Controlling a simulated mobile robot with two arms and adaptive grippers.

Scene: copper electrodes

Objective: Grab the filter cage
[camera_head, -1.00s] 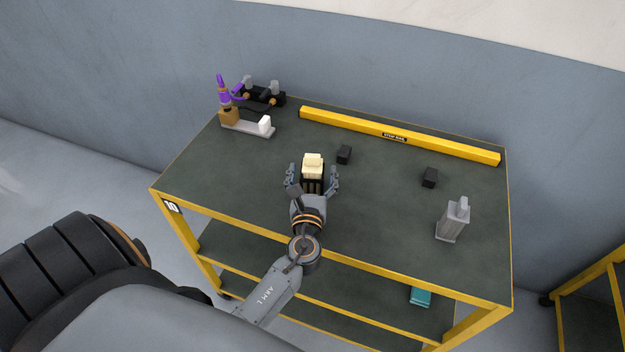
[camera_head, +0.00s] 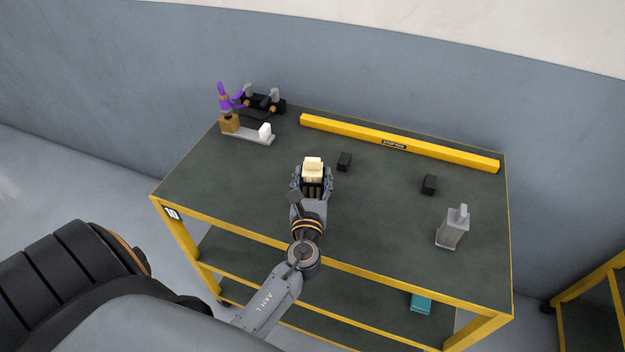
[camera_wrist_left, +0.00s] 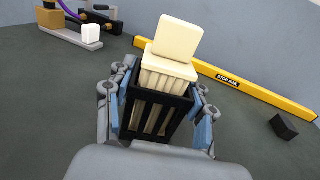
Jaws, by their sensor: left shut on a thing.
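The filter cage is a black slatted frame (camera_wrist_left: 152,122) with a cream ribbed block (camera_wrist_left: 168,70) sitting in it and rising above its rim. The cage looks upright. Whether its base touches the table is hidden. My right gripper is not in view.
The dark table (camera_head: 380,220) carries two small black blocks (camera_head: 344,161) (camera_head: 429,184), a grey container (camera_head: 453,228) at right and a yellow stop bar (camera_head: 400,145) at the back. A purple-and-black apparatus (camera_head: 245,115) stands back left. The table's middle is mostly clear.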

